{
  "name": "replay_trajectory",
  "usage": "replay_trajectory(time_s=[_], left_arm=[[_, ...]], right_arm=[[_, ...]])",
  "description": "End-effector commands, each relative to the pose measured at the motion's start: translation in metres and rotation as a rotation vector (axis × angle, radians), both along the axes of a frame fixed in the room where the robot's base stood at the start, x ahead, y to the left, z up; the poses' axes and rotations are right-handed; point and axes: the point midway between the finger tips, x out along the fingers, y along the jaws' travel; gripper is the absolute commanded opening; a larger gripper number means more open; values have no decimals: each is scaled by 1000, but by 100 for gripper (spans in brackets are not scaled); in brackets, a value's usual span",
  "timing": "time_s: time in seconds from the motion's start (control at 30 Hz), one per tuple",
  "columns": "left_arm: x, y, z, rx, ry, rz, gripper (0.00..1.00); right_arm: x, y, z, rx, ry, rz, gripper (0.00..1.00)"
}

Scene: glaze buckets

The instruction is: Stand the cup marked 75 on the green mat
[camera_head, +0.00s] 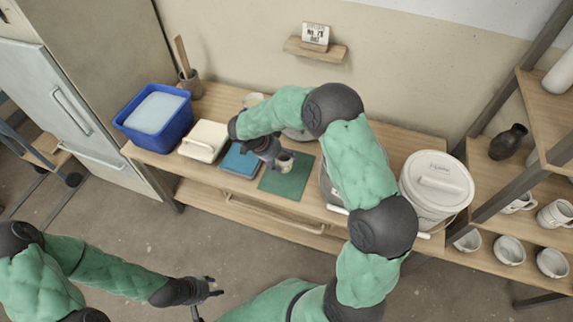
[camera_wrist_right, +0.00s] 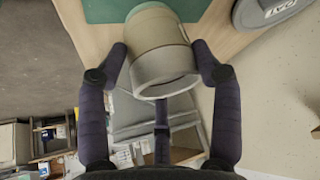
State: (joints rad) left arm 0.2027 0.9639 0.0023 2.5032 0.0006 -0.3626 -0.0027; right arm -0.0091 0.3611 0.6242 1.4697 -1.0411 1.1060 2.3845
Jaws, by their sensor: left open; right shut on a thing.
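The green mat (camera_head: 285,186) lies on the bench, with a corner also in the right wrist view (camera_wrist_right: 102,10). My right gripper (camera_head: 277,160) is over the mat's back part, shut on a beige and grey cup (camera_head: 286,164). In the right wrist view the cup (camera_wrist_right: 160,48) sits between the fingers of the gripper (camera_wrist_right: 160,68). No number shows on it. I cannot tell whether its base touches the mat. My left gripper (camera_head: 208,288) is open and empty, low in front of the bench.
A blue book-like block (camera_head: 240,160), a white lidded box (camera_head: 203,140) and a blue tub (camera_head: 155,112) stand left of the mat. A white lidded bucket (camera_head: 436,185) stands at the right. My right arm hides part of the bench. Shelves with mugs (camera_head: 556,213) are further right.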

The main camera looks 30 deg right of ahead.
Motion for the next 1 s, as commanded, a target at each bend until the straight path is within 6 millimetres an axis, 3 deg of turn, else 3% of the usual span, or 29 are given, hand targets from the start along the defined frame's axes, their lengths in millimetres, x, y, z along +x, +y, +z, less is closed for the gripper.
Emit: replay_trajectory(time_s=[0.03, 0.1, 0.47, 0.7, 1.0], left_arm=[[0, 0, -6, 0, 0, 0, 44], [0, 0, -9, 0, 0, 0, 44], [0, 0, -15, 0, 0, 0, 44], [0, 0, -30, 0, 0, 0, 44], [0, 0, -30, 0, 0, 0, 44]], right_arm=[[3, -5, -14, 1, 7, 0, 26], [9, -12, -24, 1, 4, -1, 26], [23, -26, -46, 1, 3, 1, 26], [25, -30, -78, 0, 5, 2, 26], [26, -29, -80, 0, 2, 1, 26]])
